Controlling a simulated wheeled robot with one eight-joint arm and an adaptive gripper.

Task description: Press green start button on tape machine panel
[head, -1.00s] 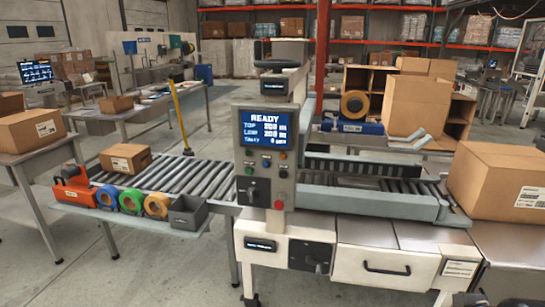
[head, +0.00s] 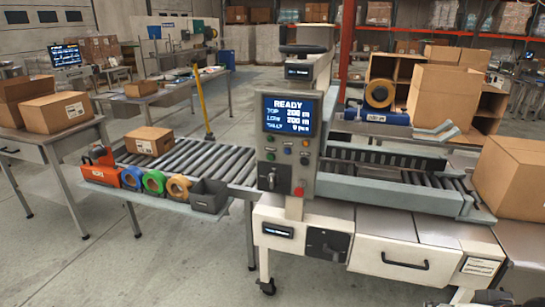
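The tape machine panel (head: 285,170) is an upright grey plate near the middle of the head view. Its blue screen (head: 290,115) reads READY above TOP, LOW and TALLY lines. Below the screen is a cluster of small coloured buttons. A black rotary switch (head: 270,178) is at lower left, and a red knob (head: 298,191) at lower right. Nothing covers the panel's front. My gripper is not in view.
A roller conveyor (head: 190,160) runs left of the panel, with a carton (head: 150,141) on it. Tape rolls (head: 154,183) and a grey bin (head: 209,196) sit on its front shelf. A large carton (head: 512,178) stands at right. Floor in the left foreground is clear.

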